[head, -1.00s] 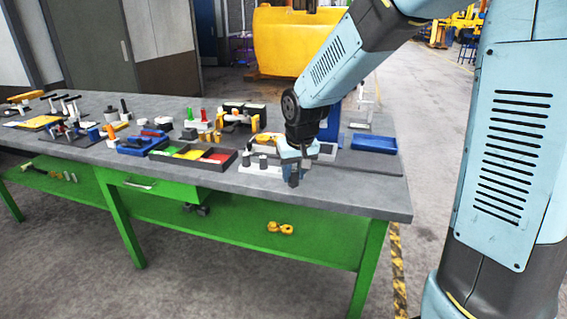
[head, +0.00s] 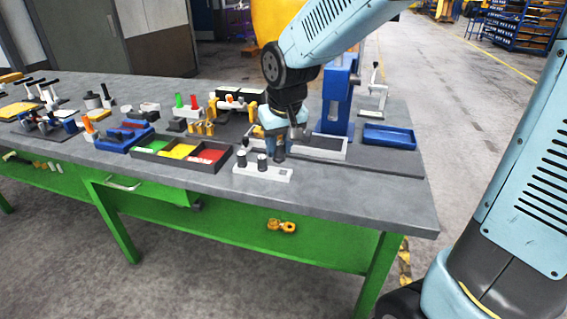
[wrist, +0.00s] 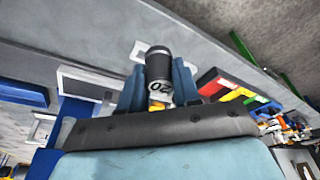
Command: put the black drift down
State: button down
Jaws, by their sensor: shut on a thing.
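The black drift (wrist: 157,65) is a dark cylinder with a white band marked with a number, "20", seen in the wrist view. It sits between the two blue fingers of my gripper (wrist: 158,88), which is shut on it. In the head view my gripper (head: 278,150) points down over the bench, just behind a white rack (head: 268,172). The rack holds dark round pieces at its left and middle, and a dark spot shows at its right end. The drift's lower end is hard to make out in the head view, so I cannot tell whether it touches anything.
A tray with green, yellow and red sections (head: 182,151) stands left of the rack. A blue press (head: 337,100) and a blue tray (head: 389,136) stand to the right. The grey bench (head: 360,190) is clear at its front right.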

jog(key=w+f, duration=0.2)
jog(key=w, duration=0.1)
jog(key=w+d+f, duration=0.1)
jog(key=w+f, duration=0.5)
jog(key=w, duration=0.1)
jog(key=shift+d, duration=0.25)
jog(key=shift+s+x, duration=0.15)
jog(key=shift+x, duration=0.7)
jog(key=shift+s+x, duration=0.15)
jog(key=shift+x, duration=0.7)
jog(key=shift+d+f, duration=0.15)
jog(key=shift+f, duration=0.1)
jog(key=c, duration=0.8)
grip_release()
jog(key=shift+r, duration=0.1)
